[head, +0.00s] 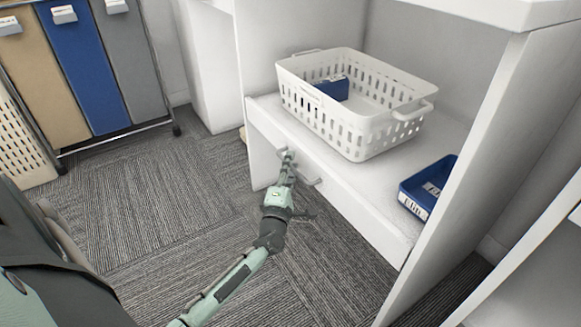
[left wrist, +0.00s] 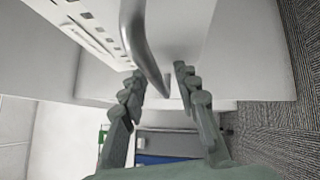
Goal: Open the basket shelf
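The basket shelf (head: 360,205) is a white shelf with a drawer-like front panel, low in the white cabinet in the head view. A grey metal bar handle (head: 313,183) is on its front, partly hidden by my left gripper. My left gripper (head: 287,158) is at the handle, in front of the panel. In the left wrist view its fingers (left wrist: 159,75) are spread, with the curved handle (left wrist: 137,35) reaching between the fingertips. I cannot tell whether either finger touches it. The shelf looks flush with the cabinet. My right gripper is not in view.
A white perforated basket (head: 365,132) with a blue box inside stands on the shelf. A blue tray (head: 423,186) lies to its right. A sorter with tan, blue and grey panels (head: 80,70) stands at the left. Carpet (head: 160,200) in front is clear.

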